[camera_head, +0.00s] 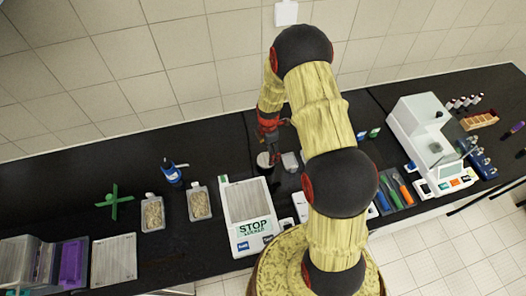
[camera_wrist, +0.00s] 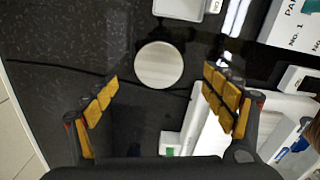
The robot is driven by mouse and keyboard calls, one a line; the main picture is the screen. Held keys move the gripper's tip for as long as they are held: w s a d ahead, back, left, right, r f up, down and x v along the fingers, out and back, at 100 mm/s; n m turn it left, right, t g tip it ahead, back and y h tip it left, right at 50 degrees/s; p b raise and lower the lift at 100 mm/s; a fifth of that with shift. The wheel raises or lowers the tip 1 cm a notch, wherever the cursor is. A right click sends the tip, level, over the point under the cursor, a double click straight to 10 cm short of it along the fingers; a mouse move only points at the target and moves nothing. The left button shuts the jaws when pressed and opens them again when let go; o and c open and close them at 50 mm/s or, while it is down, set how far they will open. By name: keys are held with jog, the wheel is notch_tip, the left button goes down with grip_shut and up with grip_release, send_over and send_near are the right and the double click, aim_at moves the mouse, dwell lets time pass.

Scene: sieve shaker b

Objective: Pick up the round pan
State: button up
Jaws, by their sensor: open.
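The round pan (camera_wrist: 159,65) is a small pale disc on the black bench. In the wrist view it lies a little beyond my fingertips, roughly centred between them. In the head view the pan (camera_head: 264,160) is small, just below my gripper (camera_head: 268,132). In the wrist view my gripper (camera_wrist: 160,90) is open and empty, with yellow-padded fingers wide apart on either side. I cannot tell the exact height of the fingers above the bench.
A grey block-like container (camera_head: 290,162) stands close right of the pan. A white machine marked STOP (camera_head: 248,212) sits in front of it. Grain trays (camera_head: 199,203), a blue bottle (camera_head: 171,173) and a green cross (camera_head: 114,201) are left. A white instrument (camera_head: 420,130) stands right.

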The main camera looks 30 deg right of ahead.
aim_at(265, 160)
notch_tip(265, 160, down, 3)
jog(key=shift+r+b, duration=0.1)
jog(key=shift+b, duration=0.5)
jog(key=f, duration=0.2)
jog(key=f+b, duration=0.2)
jog(key=f, duration=0.1)
jog(key=shift+w+a+f, duration=0.2)
jog(key=shift+a+f, duration=0.1)
jog(key=shift+a, duration=0.1)
jog(key=shift+r, duration=0.1)
jog(key=shift+c, duration=1.2)
jog(key=c, duration=1.1)
jog(key=shift+o, duration=0.2)
